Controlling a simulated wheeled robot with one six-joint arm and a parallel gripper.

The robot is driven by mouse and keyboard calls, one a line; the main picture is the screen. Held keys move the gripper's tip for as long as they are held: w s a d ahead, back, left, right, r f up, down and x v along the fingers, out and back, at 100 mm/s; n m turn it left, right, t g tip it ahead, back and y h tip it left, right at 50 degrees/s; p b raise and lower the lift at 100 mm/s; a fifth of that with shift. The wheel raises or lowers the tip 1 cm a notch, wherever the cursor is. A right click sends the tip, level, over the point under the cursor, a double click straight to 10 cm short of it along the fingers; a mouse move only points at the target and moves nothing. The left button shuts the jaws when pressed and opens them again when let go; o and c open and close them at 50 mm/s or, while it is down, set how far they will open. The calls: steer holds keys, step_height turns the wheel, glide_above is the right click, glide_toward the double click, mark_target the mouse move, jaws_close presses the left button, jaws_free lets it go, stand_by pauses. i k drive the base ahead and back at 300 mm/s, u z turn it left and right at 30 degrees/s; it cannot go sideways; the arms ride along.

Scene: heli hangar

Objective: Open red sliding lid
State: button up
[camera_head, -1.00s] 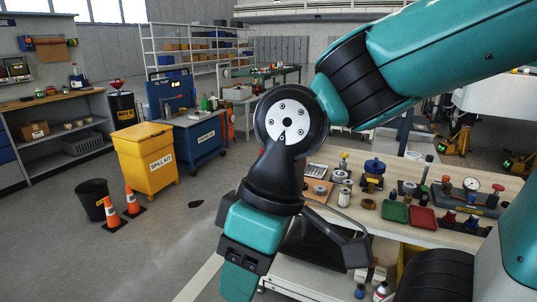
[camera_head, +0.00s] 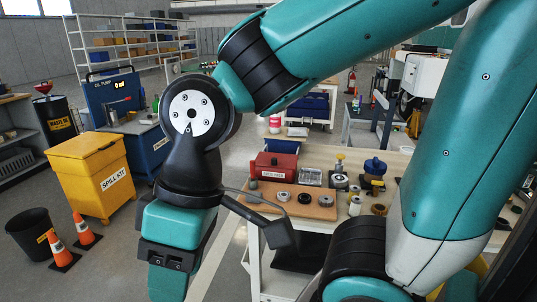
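A red box (camera_head: 274,170) with a pale label on its front stands on the workbench, at the left end of a brown board. Its top is red, but I cannot tell at this size whether that is a sliding lid or where it parts. My wrist, teal and black, hangs in front of the camera at the left, nearer than the bench and to the left of the red box. It points down, and my gripper's fingertips do not show in the frame.
The brown board (camera_head: 320,209) holds several round parts. Jars and a blue-topped fitting (camera_head: 375,167) stand further right on the bench. A yellow spill kit bin (camera_head: 92,178), orange cones (camera_head: 83,231) and a black bucket (camera_head: 34,236) stand on the floor at left.

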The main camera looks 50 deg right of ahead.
mark_target(263, 159)
steer(key=z, duration=0.3)
steer(key=i, duration=0.65)
steer(key=z, duration=1.2)
steer(key=i, duration=0.6)
steer(key=z, duration=0.55)
